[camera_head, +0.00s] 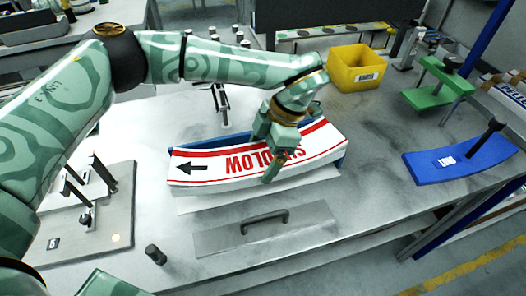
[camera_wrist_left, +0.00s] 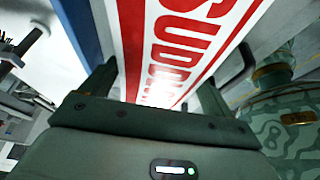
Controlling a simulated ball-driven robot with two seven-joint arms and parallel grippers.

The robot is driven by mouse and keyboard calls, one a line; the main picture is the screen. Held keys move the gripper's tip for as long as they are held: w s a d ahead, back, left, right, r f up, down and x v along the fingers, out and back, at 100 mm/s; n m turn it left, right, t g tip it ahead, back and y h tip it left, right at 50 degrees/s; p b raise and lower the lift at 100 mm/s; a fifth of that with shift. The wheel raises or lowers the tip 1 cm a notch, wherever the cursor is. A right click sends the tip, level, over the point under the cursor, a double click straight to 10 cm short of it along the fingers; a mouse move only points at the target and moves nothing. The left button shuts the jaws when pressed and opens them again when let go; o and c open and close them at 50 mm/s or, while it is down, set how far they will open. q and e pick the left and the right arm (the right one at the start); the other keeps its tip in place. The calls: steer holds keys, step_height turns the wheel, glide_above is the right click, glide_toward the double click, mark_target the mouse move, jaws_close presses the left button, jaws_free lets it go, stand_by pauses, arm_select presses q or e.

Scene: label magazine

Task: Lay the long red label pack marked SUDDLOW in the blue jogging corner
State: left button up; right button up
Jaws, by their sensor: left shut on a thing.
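The long curved label pack (camera_head: 225,168) is white with red bands, red SUDDLOW lettering that reads upside down, and a black arrow at its left end. My left gripper (camera_head: 272,152) is shut on it, right of its middle, with one finger over its near edge. The left wrist view shows the pack (camera_wrist_left: 180,50) between the two fingers (camera_wrist_left: 155,95). Blue walls of what looks like the jogging corner (camera_head: 341,161) show behind the pack and at its right end. The pack hides most of it, so I cannot tell whether the pack touches its floor. My right gripper is not in view.
A plate with a black handle (camera_head: 265,222) lies in front. A yellow bin (camera_head: 357,70) stands behind, and a green stand (camera_head: 438,86) and a curved blue plate with a black knob (camera_head: 462,160) are at right. A metal plate with posts (camera_head: 95,225) is at left.

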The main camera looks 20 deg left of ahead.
arm_select(q)
steer(key=shift+f, duration=0.55)
steer(key=o, duration=1.2)
steer(key=shift+r, duration=0.3)
steer(key=p+v, duration=0.1)
steer(key=v, duration=1.1)
steer(key=shift+r+p, duration=0.25)
steer(key=shift+p, duration=0.1)
